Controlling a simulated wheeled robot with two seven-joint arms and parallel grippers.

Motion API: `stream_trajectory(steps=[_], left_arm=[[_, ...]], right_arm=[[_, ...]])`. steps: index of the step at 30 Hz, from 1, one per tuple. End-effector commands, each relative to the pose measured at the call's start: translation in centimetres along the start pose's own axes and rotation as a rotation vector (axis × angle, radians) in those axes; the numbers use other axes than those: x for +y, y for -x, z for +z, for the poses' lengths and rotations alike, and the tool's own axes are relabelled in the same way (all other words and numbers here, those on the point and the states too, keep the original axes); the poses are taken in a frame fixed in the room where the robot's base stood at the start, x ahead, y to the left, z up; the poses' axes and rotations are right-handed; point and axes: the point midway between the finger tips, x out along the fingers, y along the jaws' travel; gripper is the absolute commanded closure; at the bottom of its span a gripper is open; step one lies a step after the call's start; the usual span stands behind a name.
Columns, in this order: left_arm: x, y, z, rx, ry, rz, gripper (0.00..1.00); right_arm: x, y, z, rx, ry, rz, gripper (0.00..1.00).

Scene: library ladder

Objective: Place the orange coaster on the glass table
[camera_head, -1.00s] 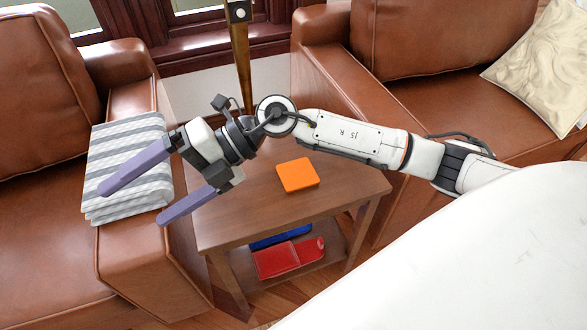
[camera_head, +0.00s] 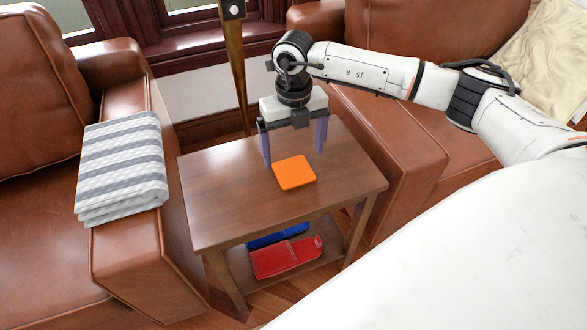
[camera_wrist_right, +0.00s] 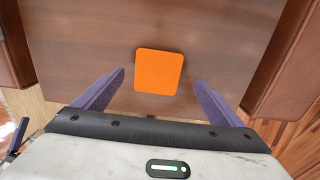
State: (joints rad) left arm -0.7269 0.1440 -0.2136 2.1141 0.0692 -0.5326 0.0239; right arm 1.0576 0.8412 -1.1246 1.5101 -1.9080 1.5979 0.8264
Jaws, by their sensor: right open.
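The orange coaster (camera_head: 294,173) lies flat on a brown wooden side table (camera_head: 220,205). In the right wrist view the orange coaster (camera_wrist_right: 159,72) is centred just beyond the fingertips, on the table's brown top (camera_wrist_right: 80,50). My right gripper (camera_head: 294,160) points down, open and empty, with its purple fingers behind and above the coaster. Its fingers (camera_wrist_right: 158,80) are spread wider than the coaster in the wrist view. No glass table is in view.
A red item (camera_head: 286,258) and a blue item (camera_head: 276,236) lie on the table's lower shelf. Brown leather armchairs flank the table. A folded striped blanket (camera_head: 122,165) lies on the left armrest. A thin wooden post (camera_head: 237,70) stands behind the table.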

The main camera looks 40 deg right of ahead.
Motion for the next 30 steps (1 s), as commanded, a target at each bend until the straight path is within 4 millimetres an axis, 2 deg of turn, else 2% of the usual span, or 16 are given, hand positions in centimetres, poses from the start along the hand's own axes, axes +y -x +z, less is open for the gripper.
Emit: stream_trajectory(steps=[9,17,20,25,27,30], left_arm=[[0.1,-0.2,0.2,0.012,0.012,0.005,0.05],[0.2,-0.1,0.1,0.013,0.015,0.005,0.05],[0.2,-0.1,0.1,0.014,0.015,0.006,0.05],[0.2,-0.1,0.2,0.013,0.016,0.005,0.05],[0.2,-0.1,0.2,0.013,0.016,0.005,0.05],[0.2,-0.1,0.2,0.013,0.016,0.005,0.05]], right_arm=[[0.3,-4.4,-0.2,0.002,0.001,0.001,0.09],[0.4,-4.8,-0.2,0.000,0.002,0.001,0.09],[0.4,-4.8,-0.2,0.000,0.002,0.002,0.23],[0.4,-4.8,-0.2,0.000,0.002,0.002,0.52],[0.4,-4.8,-0.2,0.000,0.002,0.002,0.57],[0.4,-4.8,-0.2,0.000,0.002,0.002,0.57]])
